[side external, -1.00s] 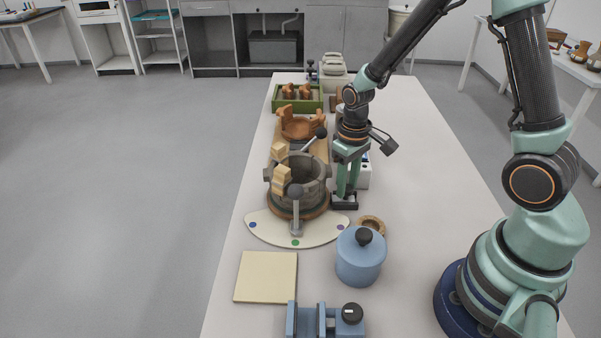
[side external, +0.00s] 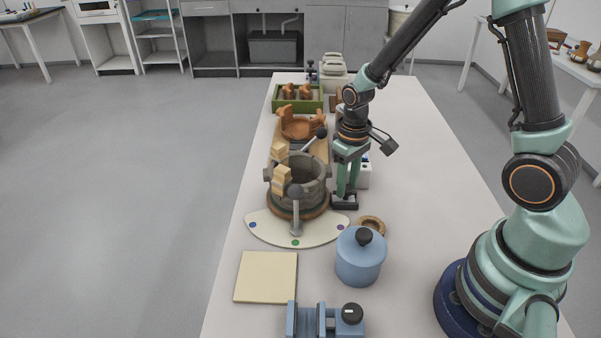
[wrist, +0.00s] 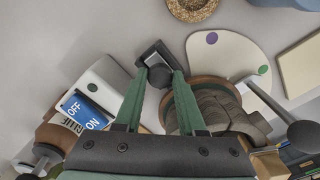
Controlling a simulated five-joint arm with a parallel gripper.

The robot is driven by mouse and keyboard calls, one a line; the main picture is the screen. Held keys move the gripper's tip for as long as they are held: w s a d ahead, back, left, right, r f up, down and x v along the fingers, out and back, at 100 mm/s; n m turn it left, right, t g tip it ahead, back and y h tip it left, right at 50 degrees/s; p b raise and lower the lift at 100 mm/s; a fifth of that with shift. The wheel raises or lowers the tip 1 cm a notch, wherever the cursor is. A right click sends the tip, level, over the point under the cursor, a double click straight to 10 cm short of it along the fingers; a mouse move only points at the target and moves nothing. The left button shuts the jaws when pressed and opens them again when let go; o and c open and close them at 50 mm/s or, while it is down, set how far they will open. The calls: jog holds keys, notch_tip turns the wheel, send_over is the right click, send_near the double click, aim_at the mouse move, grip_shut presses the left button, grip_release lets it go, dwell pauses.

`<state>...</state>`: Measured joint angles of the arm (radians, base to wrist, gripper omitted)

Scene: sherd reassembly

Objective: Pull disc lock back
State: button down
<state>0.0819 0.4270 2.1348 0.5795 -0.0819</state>
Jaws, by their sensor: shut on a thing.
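The disc lock (side external: 344,201) is a small dark block beside the brown round disc (side external: 318,211). In the wrist view the disc lock (wrist: 153,55) has a dark round knob (wrist: 160,76). My gripper (side external: 346,191) points straight down at it, and its green fingers (wrist: 161,74) are shut on the knob. The fingertips hide part of the knob. A grey segmented vessel (side external: 311,184) with pale wooden blocks (side external: 281,180) at its rim stands on the disc.
A cream palette-shaped plate (side external: 267,232) with coloured dots lies in front of the disc. A ball-ended lever (side external: 296,212) rises over it. A cork-like ring (side external: 371,224) and a blue lidded pot (side external: 360,258) stand nearby. A white switch box (wrist: 93,95) stands close to my gripper.

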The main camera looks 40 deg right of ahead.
dwell(0.3)
jog(key=shift+s+d, duration=0.8)
jog(key=c, duration=0.5)
grip_release()
jog(key=shift+w+r, duration=0.1)
jog(key=shift+r, duration=0.5)
notch_tip(320, 180, up, 11)
